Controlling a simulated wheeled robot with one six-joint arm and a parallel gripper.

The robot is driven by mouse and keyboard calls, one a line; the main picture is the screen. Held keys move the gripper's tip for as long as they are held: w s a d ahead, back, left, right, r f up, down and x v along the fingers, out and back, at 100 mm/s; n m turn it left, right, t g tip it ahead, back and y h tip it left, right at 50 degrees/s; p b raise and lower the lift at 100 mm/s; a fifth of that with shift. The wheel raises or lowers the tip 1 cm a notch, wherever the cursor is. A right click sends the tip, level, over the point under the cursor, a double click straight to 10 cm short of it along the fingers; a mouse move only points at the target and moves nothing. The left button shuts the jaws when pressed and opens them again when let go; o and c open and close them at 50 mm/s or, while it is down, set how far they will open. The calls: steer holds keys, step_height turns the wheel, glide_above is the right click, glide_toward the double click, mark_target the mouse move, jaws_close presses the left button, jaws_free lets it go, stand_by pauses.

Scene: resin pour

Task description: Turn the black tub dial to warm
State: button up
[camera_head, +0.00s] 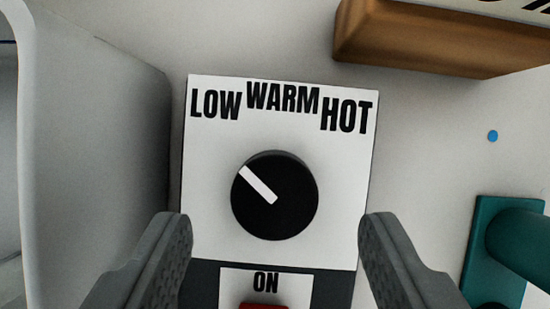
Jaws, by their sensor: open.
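The black tub dial (284,213) is a round knob in the middle of a white panel (335,180). The panel is marked LOW, WARM and HOT from left to right above the dial. The white pointer line (258,184) on the dial slants to the upper left, toward the LOW label (215,105). The WARM label (283,97) is straight above the dial. My gripper (277,226) is open, with one grey finger to the left of the dial and one to the right. Neither finger appears to touch the dial.
A white tub wall (100,150) rises close on the left. Below the dial is an ON label (265,282) with a red switch (264,306), partly cut off.

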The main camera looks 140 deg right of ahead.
mark_target(274, 197)
steer(key=shift+x, duration=1.35)
steer(key=c, duration=1)
steer(key=shift+a+m, duration=0.1)
steer(key=shift+m, duration=0.2)
steer(key=m, duration=0.2)
steer(key=m+t+h, duration=0.1)
steer(key=m, duration=0.1)
steer(key=shift+s+a+h, duration=0.1)
steer(key=shift+a+h, duration=0.05)
steer(key=shift+h, duration=0.15)
steer(key=shift+a+m+h, duration=0.1)
steer(key=shift+m+h, duration=0.4)
steer(key=shift+m, duration=0.8)
steer(key=shift+m+h, duration=0.5)
steer(key=shift+m, duration=0.8)
